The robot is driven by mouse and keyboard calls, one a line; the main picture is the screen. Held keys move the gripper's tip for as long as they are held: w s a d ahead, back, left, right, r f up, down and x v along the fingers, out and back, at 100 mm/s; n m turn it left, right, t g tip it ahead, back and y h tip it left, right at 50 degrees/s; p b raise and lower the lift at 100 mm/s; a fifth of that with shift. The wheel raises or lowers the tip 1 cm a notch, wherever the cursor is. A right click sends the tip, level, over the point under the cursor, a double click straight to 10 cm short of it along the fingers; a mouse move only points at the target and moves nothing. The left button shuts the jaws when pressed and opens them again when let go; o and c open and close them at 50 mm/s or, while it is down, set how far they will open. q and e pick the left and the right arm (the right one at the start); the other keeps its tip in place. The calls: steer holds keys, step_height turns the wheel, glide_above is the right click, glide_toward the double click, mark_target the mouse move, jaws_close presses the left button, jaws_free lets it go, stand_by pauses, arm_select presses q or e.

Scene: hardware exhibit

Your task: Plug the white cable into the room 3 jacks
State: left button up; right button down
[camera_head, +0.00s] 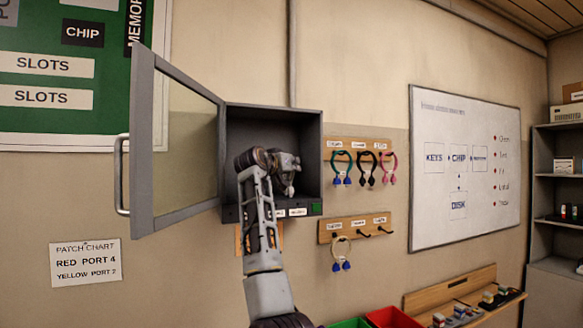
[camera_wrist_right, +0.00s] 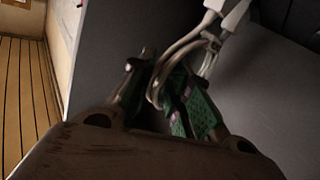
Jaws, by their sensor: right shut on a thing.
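My right gripper (camera_head: 286,175) reaches into an open grey wall box (camera_head: 314,150). In the right wrist view the gripper (camera_wrist_right: 160,92) is shut on the white cable (camera_wrist_right: 182,48), which loops between its green-padded fingers. The cable's white plugs (camera_wrist_right: 235,14) stick out past the fingers at the top right, near the box's inner surface; I cannot tell if they touch or sit in a jack. In the head view my gripper and arm hide the cable and any jacks behind them. Small white labels (camera_head: 298,212) line the box's lower edge, too small to read. My left gripper is out of view.
The box's glass door (camera_head: 141,150) stands open to the left. A patch chart (camera_head: 86,262) is on the wall.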

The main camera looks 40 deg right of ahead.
steer(key=shift+f, duration=0.35)
stand_by(0.6)
steer(key=c, duration=1.3)
jaws_free()
steer(key=shift+o, duration=0.6)
steer(key=o, duration=0.6)
steer(key=shift+c, duration=0.2)
steer(key=shift+a, duration=0.2)
steer(key=b+v, duration=0.2)
steer(key=v, duration=0.5)
steer(key=shift+s+a, duration=0.1)
